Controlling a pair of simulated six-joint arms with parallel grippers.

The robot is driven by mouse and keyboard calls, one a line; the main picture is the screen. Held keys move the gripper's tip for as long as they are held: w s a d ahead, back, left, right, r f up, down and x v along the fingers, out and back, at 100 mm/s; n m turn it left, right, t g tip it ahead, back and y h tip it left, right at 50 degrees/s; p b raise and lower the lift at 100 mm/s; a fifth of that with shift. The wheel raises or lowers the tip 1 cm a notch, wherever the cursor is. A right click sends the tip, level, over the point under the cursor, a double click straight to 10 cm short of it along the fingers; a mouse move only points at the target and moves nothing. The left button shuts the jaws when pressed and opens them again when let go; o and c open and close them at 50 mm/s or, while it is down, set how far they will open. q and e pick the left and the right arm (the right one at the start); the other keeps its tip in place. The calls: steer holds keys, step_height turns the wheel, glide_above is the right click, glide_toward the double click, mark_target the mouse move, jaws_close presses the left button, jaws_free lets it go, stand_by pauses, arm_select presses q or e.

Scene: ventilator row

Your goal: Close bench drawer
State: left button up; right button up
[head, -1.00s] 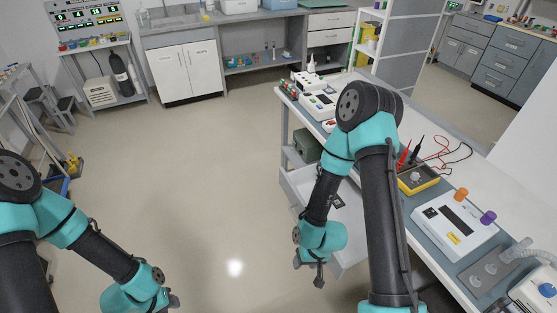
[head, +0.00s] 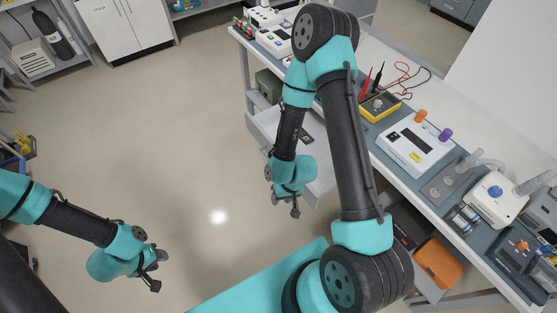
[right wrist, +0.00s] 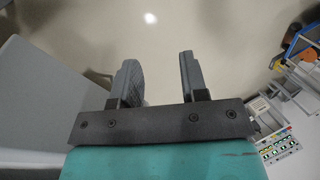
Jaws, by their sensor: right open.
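The bench drawer (head: 322,182) is pulled out from under the bench on its left side, light grey, with a small dark item (head: 307,138) inside. My right arm hides part of it. My right gripper (head: 287,206) hangs beside the drawer's outer end, pointing down. In the right wrist view its two fingers (right wrist: 160,78) are apart with only floor between them. A pale grey panel, likely the drawer's, shows left of them (right wrist: 45,95). My left gripper (head: 157,271) is over open floor at lower left, away from the bench; its jaw opening is unclear.
The bench top (head: 360,135) carries a yellow meter (head: 380,106) with leads, a white device (head: 415,143) and a ventilator (head: 495,200). A green box (head: 268,86) and an orange bin (head: 440,262) sit below. The floor left of the drawer is clear.

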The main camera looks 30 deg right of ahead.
steer(key=shift+w+m, duration=0.35)
steer(key=shift+m, duration=0.05)
steer(key=shift+c, duration=0.7)
steer(key=w+m+t+h, duration=0.1)
steer(key=m, duration=0.1)
steer(key=w+m+h, duration=0.1)
steer(key=w+m, duration=0.1)
steer(key=m, duration=0.1)
steer(key=w+m+t, duration=0.1)
steer(key=w+m, duration=0.1)
steer(key=shift+w+r+m+t+h, duration=0.2)
steer(key=shift+r+m+t+h, duration=0.1)
steer(key=shift+h, duration=0.1)
jaws_close()
steer(key=a+r+m+g+h, duration=0.1)
steer(key=r+m+h, duration=0.3)
steer(key=m, duration=0.8)
steer(key=w+a+r+m+g+h, duration=0.1)
steer(key=a+r+m+h, duration=0.3)
steer(key=m, duration=0.8)
steer(key=shift+w+a+m+g+h, duration=0.15)
steer(key=shift+a+m+g+h, duration=0.2)
steer(key=shift+h, duration=0.85)
